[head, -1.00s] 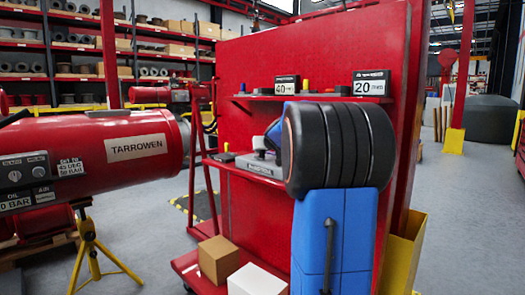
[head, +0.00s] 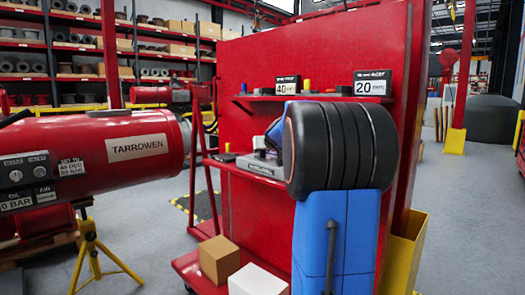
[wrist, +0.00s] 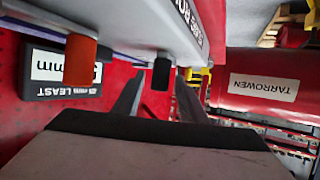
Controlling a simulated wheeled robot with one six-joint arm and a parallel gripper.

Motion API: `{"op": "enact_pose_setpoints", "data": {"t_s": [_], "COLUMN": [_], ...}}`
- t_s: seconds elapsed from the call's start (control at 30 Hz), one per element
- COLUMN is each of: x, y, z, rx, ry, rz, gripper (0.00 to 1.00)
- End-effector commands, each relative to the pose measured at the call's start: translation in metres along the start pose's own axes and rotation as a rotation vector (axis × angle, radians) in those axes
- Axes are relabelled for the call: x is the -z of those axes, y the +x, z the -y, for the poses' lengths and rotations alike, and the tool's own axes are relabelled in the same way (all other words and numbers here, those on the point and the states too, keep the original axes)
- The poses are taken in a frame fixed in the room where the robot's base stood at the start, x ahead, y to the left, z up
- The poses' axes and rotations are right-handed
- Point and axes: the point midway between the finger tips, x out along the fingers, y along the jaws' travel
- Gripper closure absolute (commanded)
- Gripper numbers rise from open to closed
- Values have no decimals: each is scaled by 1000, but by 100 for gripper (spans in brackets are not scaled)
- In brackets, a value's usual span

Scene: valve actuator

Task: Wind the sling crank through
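A grey-white device (wrist: 120,28) with dark printed lettering fills the top of the wrist view, seen upside down. A short black knob (wrist: 161,74) and an orange cylinder (wrist: 80,60) stick out from it. My gripper (wrist: 160,98) is open. Its two dark fingers point at the device, with the black knob between their tips in the picture; I cannot tell whether they touch it. In the head view a grey device (head: 262,163) sits on the lower shelf, partly hidden by my blue and black arm, which also hides my gripper. I cannot make out which part is the sling crank.
A red panel cart (head: 255,70) carries shelves with number signs (head: 372,83). Boxes (head: 219,259) stand on its base. The red TARROWEN cylinder (head: 90,150) on a yellow stand is at left. A black sign (wrist: 62,75) is close left of my fingers. Floor between is clear.

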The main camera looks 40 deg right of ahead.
Motion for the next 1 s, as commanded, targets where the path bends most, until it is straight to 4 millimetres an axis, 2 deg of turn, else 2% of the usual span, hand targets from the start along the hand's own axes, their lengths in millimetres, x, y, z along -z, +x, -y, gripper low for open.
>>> {"op": "enact_pose_setpoints", "data": {"t_s": [0.17, 0.8, 1.0], "x": [1, 1, 0], "y": [-23, -139, -162], "z": [0, 0, 0], "rx": [-1, -1, -1], "ry": [0, 0, 0], "rz": [-2, -3, -1], "gripper": [62, 62, 62]}}
